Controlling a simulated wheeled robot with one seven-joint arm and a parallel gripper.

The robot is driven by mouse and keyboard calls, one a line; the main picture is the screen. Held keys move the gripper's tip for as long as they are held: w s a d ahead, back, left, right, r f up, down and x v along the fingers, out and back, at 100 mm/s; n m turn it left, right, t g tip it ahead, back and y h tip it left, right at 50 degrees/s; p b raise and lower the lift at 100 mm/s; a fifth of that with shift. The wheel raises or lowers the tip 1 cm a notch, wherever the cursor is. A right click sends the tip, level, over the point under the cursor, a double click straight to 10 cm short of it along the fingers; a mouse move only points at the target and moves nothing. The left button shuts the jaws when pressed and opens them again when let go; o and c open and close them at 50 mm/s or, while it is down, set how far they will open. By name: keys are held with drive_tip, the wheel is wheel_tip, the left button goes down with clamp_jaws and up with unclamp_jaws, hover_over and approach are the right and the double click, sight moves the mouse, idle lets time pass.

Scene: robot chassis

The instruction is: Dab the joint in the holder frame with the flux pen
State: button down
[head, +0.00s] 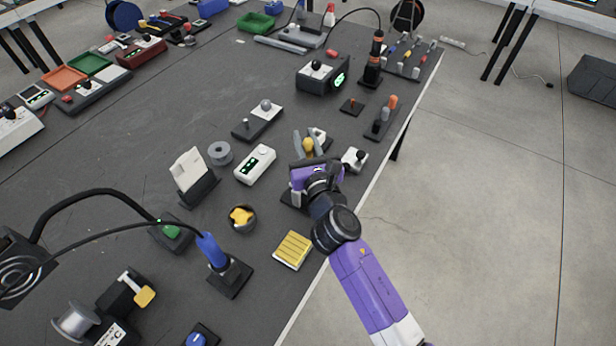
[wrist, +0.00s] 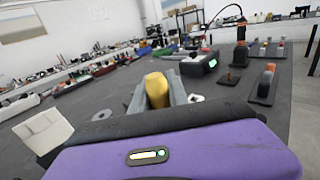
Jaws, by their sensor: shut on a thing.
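My gripper (head: 309,140) is near the table's right edge, its two grey fingers pointing away from the arm. Between the fingers is a rounded yellow piece (head: 308,145), which looks like the handle of the flux pen. It also shows in the wrist view (wrist: 156,88), between the fingers of my gripper (wrist: 157,92). The gripper is shut on it. Its lower part and any tip are hidden. Beyond it stands a small dark plate with an orange post (head: 352,104). I cannot tell which thing is the holder frame, and no joint is clearly visible.
A dark rack with orange and grey pegs (head: 383,117) stands along the right edge. A white box with a green display (head: 255,164), a grey spool (head: 220,153) and a white card in a stand (head: 188,170) are left of my gripper. The table's middle left is clear.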

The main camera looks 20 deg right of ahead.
wheel_tip(320, 180, up, 8)
drive_tip(key=p, duration=0.8)
drive_tip(key=shift+f, duration=0.2)
